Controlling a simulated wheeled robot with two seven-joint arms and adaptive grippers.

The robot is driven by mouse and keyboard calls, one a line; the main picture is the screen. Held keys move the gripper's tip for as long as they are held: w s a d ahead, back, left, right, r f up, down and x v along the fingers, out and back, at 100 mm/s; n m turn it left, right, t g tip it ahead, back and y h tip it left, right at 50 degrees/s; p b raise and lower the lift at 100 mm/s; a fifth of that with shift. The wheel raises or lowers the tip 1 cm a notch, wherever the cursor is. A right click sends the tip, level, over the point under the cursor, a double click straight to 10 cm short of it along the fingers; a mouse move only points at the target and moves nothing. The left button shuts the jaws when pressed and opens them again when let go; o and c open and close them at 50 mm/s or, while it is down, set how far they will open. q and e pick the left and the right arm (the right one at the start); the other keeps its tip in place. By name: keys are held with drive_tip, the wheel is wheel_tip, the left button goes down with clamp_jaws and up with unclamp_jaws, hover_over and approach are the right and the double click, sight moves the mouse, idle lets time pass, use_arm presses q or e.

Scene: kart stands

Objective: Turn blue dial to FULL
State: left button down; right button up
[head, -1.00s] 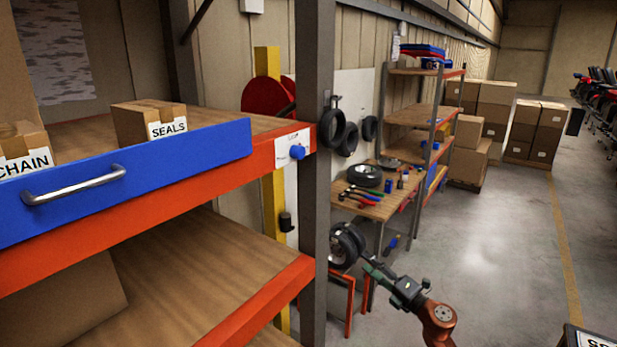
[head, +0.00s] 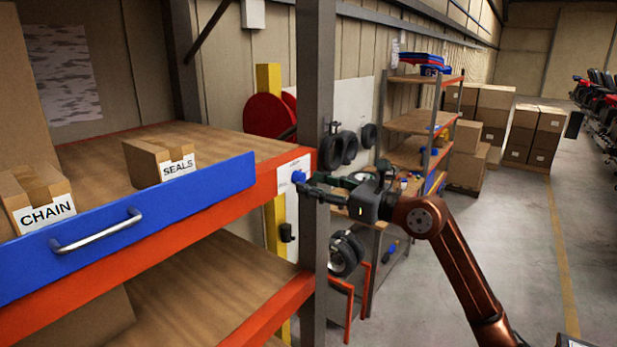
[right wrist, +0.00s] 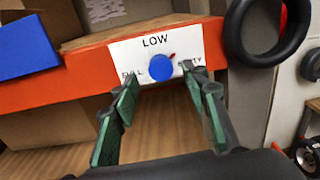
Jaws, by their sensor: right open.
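The blue dial (head: 298,177) sits on a white plate (head: 288,168) at the right end of the orange shelf beam. In the right wrist view the dial (right wrist: 161,68) is round, with LOW above it, FULL to its left and a partly covered EMPTY to its right. A small red pointer mark (right wrist: 172,56) lies at its upper right, between LOW and EMPTY. My right gripper (right wrist: 160,93) is open, its green-padded fingers on either side of and below the dial in that view. In the head view the right gripper (head: 305,186) is close by the dial. My left gripper is not in view.
A grey upright post (head: 318,240) stands right beside the dial plate, with black tyres (head: 343,148) hanging beyond it. A blue drawer front (head: 130,225) with a metal handle and cartons behind it is to the left. Open floor (head: 510,250) lies to the right.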

drive_tip(key=shift+x, duration=1.15)
drive_tip(key=shift+c, duration=0.6)
clamp_jaws()
